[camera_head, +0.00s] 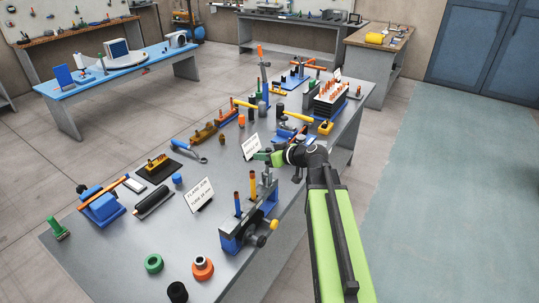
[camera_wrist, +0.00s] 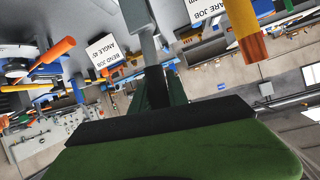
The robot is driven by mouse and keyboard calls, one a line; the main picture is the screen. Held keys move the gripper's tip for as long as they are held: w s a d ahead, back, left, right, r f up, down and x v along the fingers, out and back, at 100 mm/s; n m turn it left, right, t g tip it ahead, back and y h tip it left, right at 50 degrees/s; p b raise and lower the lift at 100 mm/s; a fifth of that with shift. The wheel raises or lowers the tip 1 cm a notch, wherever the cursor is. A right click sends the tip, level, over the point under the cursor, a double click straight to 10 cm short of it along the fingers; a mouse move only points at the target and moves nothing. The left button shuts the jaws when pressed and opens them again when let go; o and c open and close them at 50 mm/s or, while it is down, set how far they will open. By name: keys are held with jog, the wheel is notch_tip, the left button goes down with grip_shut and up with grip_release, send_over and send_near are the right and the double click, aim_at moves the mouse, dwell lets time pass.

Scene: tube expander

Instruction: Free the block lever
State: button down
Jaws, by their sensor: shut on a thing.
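The tube expander (camera_head: 231,243) stands near the front right edge of the grey bench, with a blue and grey body. A grey upright lever (camera_head: 267,179) rises from its far end; I take it for the block lever. My gripper (camera_head: 267,158) is at the lever's top, shut on it. In the wrist view the grey lever (camera_wrist: 143,22) runs down to my green-and-black gripper (camera_wrist: 157,88), where the jaws hide its end. Two upright tools with orange tops, one blue-stemmed (camera_head: 237,206), stand by the lever; one orange end (camera_wrist: 251,42) also shows in the wrist view.
Yellow (camera_head: 274,225) and black (camera_head: 261,241) knobs stick out at the expander's right side. A white sign (camera_head: 199,194) stands close on the left, another (camera_head: 250,147) behind. Green and orange rings and a black cylinder lie in front. Floor is free at right.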

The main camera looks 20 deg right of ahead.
dwell(0.5)
jog(key=c, duration=1.3)
grip_release()
